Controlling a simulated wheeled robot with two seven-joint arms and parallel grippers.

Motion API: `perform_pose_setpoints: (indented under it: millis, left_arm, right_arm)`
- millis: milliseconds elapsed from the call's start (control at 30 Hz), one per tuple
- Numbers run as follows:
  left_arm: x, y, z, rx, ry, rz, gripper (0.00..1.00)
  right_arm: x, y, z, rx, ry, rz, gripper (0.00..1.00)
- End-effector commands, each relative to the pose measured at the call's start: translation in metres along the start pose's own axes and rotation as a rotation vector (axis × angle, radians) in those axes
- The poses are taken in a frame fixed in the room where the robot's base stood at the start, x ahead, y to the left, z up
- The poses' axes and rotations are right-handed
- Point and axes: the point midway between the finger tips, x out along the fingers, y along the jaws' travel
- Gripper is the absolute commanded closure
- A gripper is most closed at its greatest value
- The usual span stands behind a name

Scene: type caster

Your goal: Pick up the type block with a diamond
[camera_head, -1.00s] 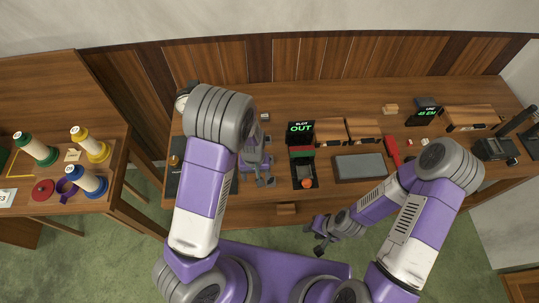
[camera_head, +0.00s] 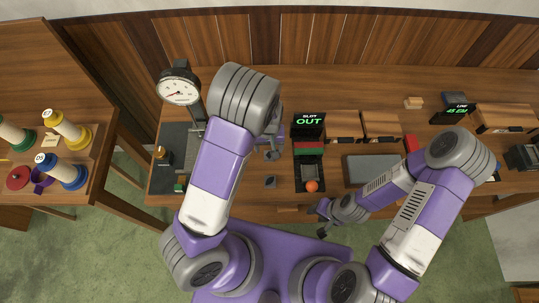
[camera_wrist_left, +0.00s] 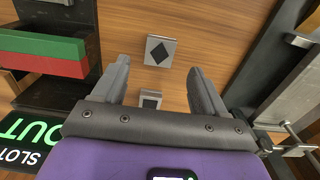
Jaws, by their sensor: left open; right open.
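The type block with a diamond (camera_wrist_left: 160,50) is a small grey block with a dark diamond on its light top face, lying on the wooden table. In the head view a small grey block (camera_head: 270,181) near the table's front edge looks like the same one. My left gripper (camera_wrist_left: 157,75) is open and empty above the table; the diamond block shows just past its fingertips, and it also shows in the head view (camera_head: 272,155). My right gripper (camera_head: 321,222) is open and empty before the table's front edge.
The black slot fixture (camera_head: 310,172) with an orange ball-like knob and an OUT sign (camera_head: 308,125) stands right of the left gripper. A dial gauge (camera_head: 180,92) on a stand rises at the left. A grey plate (camera_head: 372,168) lies further right. Side table with spools (camera_head: 62,170) is far left.

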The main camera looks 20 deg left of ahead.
Motion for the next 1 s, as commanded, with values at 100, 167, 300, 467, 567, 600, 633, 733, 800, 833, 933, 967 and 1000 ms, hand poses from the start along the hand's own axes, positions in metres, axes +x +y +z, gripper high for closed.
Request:
perform_pose_setpoints:
  millis: [100, 167, 300, 467, 567, 600, 633, 733, 800, 833, 933, 967, 1000]
  left_arm:
    - [0.018, 0.0, 0.003, 0.0, -0.003, -0.002, 0.28]
    - [0.028, -0.001, 0.004, -0.001, -0.004, -0.003, 0.28]
    - [0.045, 0.0, 0.004, 0.0, -0.001, -0.001, 0.28]
    - [0.05, 0.0, 0.003, 0.001, 0.001, 0.0, 0.28]
    - [0.05, 0.0, 0.003, 0.001, 0.002, 0.0, 0.28]
    - [0.05, 0.0, 0.003, 0.001, 0.001, 0.0, 0.28]
    - [0.049, 0.0, 0.003, 0.001, 0.001, 0.0, 0.31]
    - [0.049, 0.0, 0.003, 0.0, 0.001, 0.0, 0.46]
    - [0.049, 0.0, 0.003, 0.0, 0.001, 0.0, 0.57]
    - [0.049, 0.0, 0.003, 0.0, 0.001, 0.0, 0.61]
    - [0.049, 0.0, 0.003, 0.0, 0.001, 0.0, 0.77]
    - [0.049, 0.0, 0.003, 0.0, 0.001, 0.0, 0.81]
    - [0.049, 0.0, 0.003, 0.0, 0.001, 0.0, 0.87]
  right_arm:
    - [0.001, 0.0, 0.0, 0.0, 0.0, 0.0, 0.57]
    - [0.001, 0.0, 0.0, 0.0, 0.0, 0.0, 0.57]
    - [0.003, 0.001, -0.001, 0.0, 0.001, 0.0, 0.57]
    - [0.003, 0.001, -0.001, 0.0, 0.001, 0.0, 0.57]
    - [0.003, 0.001, -0.001, 0.0, 0.001, 0.0, 0.57]
    - [0.003, 0.001, 0.0, 0.0, 0.001, 0.0, 0.57]
    - [0.003, 0.001, 0.0, 0.0, 0.001, 0.0, 0.57]
    - [0.003, 0.001, 0.0, 0.0, 0.001, 0.0, 0.57]
    - [0.003, 0.001, 0.0, 0.0, 0.001, 0.0, 0.57]
    - [0.003, 0.001, 0.0, 0.0, 0.001, 0.0, 0.57]
    - [0.003, 0.001, 0.0, 0.0, 0.001, 0.0, 0.57]
    - [0.003, 0.001, 0.0, 0.0, 0.001, 0.0, 0.57]
    - [0.003, 0.001, 0.0, 0.0, 0.001, 0.0, 0.57]
